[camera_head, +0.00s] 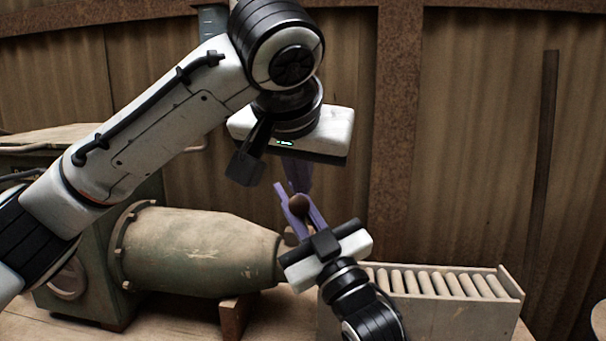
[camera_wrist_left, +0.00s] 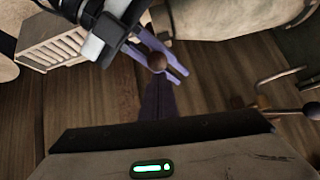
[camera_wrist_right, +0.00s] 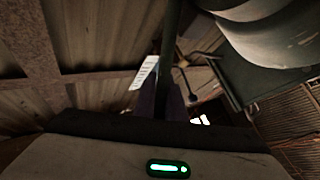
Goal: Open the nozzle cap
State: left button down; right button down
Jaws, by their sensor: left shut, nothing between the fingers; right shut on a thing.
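The press's tapered green barrel (camera_head: 200,250) lies level, its narrow end pointing right. It also shows in the left wrist view (camera_wrist_left: 220,15). The nozzle end and its cap are largely hidden behind my right gripper. My right gripper (camera_head: 298,204) reaches up from below, its purple fingers shut around a dark brown ball knob (camera_head: 299,206). The knob also shows between those fingers in the left wrist view (camera_wrist_left: 157,62). I cannot tell how the knob joins the cap. My left gripper (camera_head: 298,180) points down just above it, shut and empty.
A wooden roller tray (camera_head: 440,312) stands on the right, close to my right wrist. A wooden block (camera_head: 233,318) supports the barrel. Another ball-ended lever (camera_wrist_left: 309,110) shows at the right of the left wrist view. A corrugated wall (camera_head: 480,120) stands behind.

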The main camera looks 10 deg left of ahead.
pick_arm(q)
jog(key=shift+s+f, duration=0.3)
jog(key=shift+f, duration=0.25)
pick_arm(e)
jog(key=shift+w+d+r, duration=0.15)
jog(key=shift+d+r, duration=0.05)
jog(key=c, duration=1.8)
grip_release()
jog(key=shift+a, duration=0.1)
jog(key=shift+c, duration=0.2)
pick_arm(q)
jog(key=shift+w, duration=0.1)
jog(key=shift+a+r, duration=0.1)
jog(key=shift+r, duration=0.05)
pick_arm(e)
jog(key=shift+a, duration=0.1)
jog(key=shift+f, duration=0.1)
